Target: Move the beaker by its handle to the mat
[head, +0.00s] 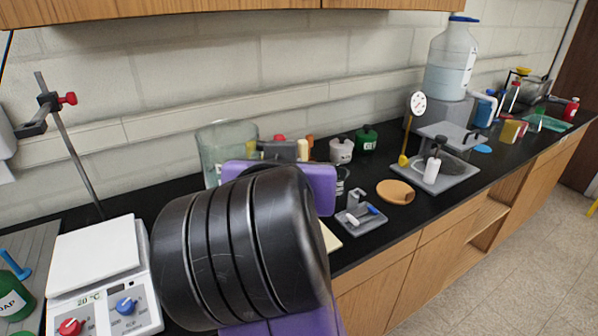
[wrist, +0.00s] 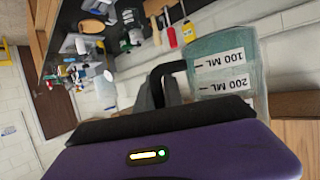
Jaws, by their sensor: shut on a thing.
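The beaker (head: 225,147) is clear and greenish, and stands behind my arm in the head view, its lower part hidden. In the wrist view the beaker (wrist: 224,62) shows 100 ML and 200 ML labels and a black handle (wrist: 163,72). My gripper (wrist: 168,92) is shut on this handle, beside the beaker's body. I cannot tell whether the beaker touches the counter. No mat is certain: a round tan pad (head: 396,192) lies on the counter, and a pale flat piece (head: 330,238) is partly hidden by my arm.
A white scale (head: 100,265) and a rod stand (head: 65,135) are on the left. A small grey holder (head: 360,217) sits near the tan pad. White (head: 341,150) and green (head: 366,138) pots stand near the wall. A grey stand (head: 440,165) is to the right.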

